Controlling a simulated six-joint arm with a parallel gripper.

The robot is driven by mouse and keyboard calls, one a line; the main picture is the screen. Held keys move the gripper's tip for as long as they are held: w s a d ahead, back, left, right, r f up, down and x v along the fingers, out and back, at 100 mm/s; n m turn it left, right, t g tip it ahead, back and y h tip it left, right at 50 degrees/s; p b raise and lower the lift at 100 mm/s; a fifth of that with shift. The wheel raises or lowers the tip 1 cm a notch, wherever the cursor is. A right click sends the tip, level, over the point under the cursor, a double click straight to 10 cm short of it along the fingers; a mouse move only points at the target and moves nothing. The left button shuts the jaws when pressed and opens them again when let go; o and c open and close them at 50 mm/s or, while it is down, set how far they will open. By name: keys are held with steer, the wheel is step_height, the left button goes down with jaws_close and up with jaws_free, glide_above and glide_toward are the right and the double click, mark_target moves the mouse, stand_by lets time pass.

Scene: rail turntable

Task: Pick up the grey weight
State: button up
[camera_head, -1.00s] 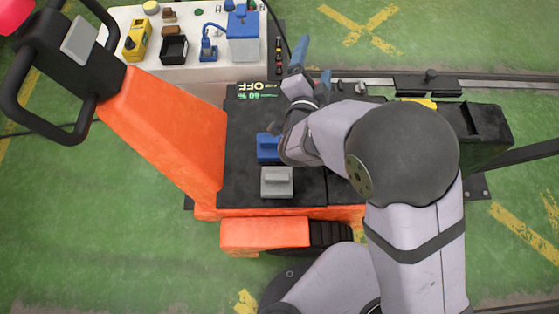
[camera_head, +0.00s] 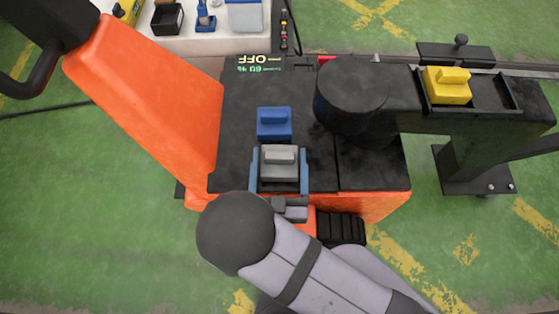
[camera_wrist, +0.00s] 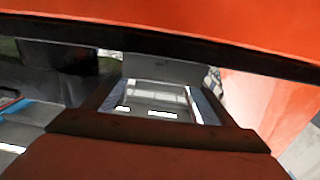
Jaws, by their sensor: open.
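The grey weight (camera_head: 279,160) is a small block with a raised handle, on the black deck (camera_head: 240,130) near its front edge. My gripper (camera_head: 279,153) is open, with one blue finger on the left of the weight and one on the right. In the head view, narrow gaps seem to show between fingers and weight; I cannot tell whether they touch. The wrist view is hard to read; a pale grey surface (camera_wrist: 158,98) shows in its middle.
A blue weight (camera_head: 274,123) sits just behind the grey one. A yellow weight (camera_head: 447,85) sits in a black holder on the dark arm (camera_head: 400,112) at right. The orange slanted panel (camera_head: 150,95) rises at left. A white table (camera_head: 250,42) stands behind.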

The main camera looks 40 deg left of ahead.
mark_target(279, 152)
steer(key=shift+b+x, duration=0.4)
steer(key=shift+x, duration=2.1)
steer(key=c, duration=1.8)
steer(key=shift+r, duration=0.1)
jaws_close()
steer(key=shift+r, duration=0.1)
step_height(279, 152, up, 10)
steer(key=p, duration=0.4)
